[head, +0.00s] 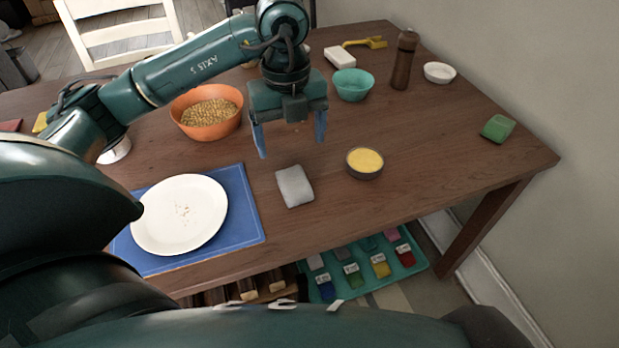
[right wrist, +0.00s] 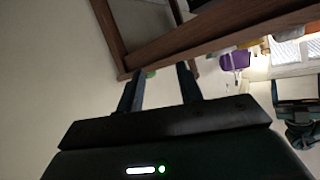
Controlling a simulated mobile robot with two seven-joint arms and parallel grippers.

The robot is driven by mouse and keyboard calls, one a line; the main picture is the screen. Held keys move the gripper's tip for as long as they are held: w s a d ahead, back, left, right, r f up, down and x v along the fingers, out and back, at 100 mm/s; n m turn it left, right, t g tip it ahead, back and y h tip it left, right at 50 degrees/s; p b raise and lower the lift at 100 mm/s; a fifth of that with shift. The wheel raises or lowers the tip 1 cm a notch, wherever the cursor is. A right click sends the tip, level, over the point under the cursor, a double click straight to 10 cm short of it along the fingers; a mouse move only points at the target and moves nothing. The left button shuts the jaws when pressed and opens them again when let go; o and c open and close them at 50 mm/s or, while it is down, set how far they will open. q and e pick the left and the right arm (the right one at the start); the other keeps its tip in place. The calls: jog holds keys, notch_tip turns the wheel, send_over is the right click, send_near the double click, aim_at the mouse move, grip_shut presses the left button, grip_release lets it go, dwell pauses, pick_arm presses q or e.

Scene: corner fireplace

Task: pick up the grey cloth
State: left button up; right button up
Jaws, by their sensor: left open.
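The grey cloth (head: 294,186) is a small folded pad lying flat on the wooden table, between the blue mat and a bowl of yellow stuff. My left gripper (head: 291,148) points down with its two blue fingers apart and nothing between them. It appears above and a little beyond the cloth in the head view, not touching it. My right gripper (right wrist: 160,88) shows in the right wrist view with its two dark fingers apart and empty. It is away from the cloth, which does not show in that view.
A white plate (head: 180,231) with crumbs lies on the blue mat (head: 249,228). A yellow-filled bowl (head: 364,172) is right of the cloth. An orange bowl (head: 217,131), teal bowl (head: 352,93) and brown mill (head: 404,61) stand behind. The right tabletop is mostly clear.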

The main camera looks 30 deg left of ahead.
pick_arm(q)
send_over(296, 182)
jog(key=f, duration=0.7)
jog(key=shift+s+a+f+b, duration=0.15)
jog(key=shift+s+f+b, duration=0.05)
jog(key=shift+s+b, duration=0.1)
jog(key=shift+w+f, duration=0.15)
jog(key=shift+f, duration=1.4)
jog(key=shift+w+f, duration=0.15)
jog(key=shift+f, duration=1.35)
jog(key=c, duration=1.1)
